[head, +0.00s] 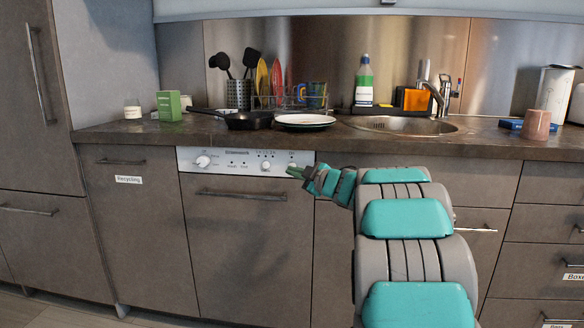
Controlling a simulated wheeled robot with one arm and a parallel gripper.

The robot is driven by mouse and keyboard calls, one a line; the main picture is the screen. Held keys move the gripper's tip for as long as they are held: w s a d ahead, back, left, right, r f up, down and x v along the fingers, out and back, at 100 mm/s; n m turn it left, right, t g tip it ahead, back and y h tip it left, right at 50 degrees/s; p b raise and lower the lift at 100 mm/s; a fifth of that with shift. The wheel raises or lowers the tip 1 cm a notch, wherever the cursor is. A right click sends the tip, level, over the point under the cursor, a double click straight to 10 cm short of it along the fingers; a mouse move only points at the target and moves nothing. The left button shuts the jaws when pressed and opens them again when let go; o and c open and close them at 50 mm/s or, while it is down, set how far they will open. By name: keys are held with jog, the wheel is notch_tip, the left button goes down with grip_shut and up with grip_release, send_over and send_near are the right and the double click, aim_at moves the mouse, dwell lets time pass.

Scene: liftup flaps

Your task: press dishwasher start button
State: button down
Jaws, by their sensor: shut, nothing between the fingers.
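The dishwasher (240,245) is set under the counter left of centre, with its brown front closed and a horizontal handle near its top. Its white control panel (222,161) runs along the top edge, with a large knob (202,162) at left and small controls towards the right end. My gripper (291,172) is shut and empty, its tip in front of the panel's right end by a small knob. The gripper and wrist hide part of that end. I cannot tell whether the tip touches the panel, nor which control is the start button.
The counter (400,145) above holds a black pan (250,121), a plate (305,121), a dish rack, a green box (169,104) and a pink mug (537,125). A sink (400,125) is at right. Drawers and cabinet doors flank the dishwasher.

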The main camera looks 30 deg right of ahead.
jog(key=shift+w+d+p, duration=0.4)
jog(key=shift+w+p, duration=0.2)
jog(key=shift+p, duration=0.1)
dwell(0.6)
jog(key=shift+s, duration=0.1)
jog(key=shift+s+a, duration=0.4)
jog(key=shift+s, duration=0.15)
dwell(0.4)
jog(key=shift+s+a+b, duration=0.3)
jog(key=shift+s+a, duration=0.4)
jog(key=shift+s, duration=0.35)
jog(key=shift+s+a+b, duration=0.25)
jog(key=shift+s+a, duration=0.45)
jog(key=shift+s, duration=0.3)
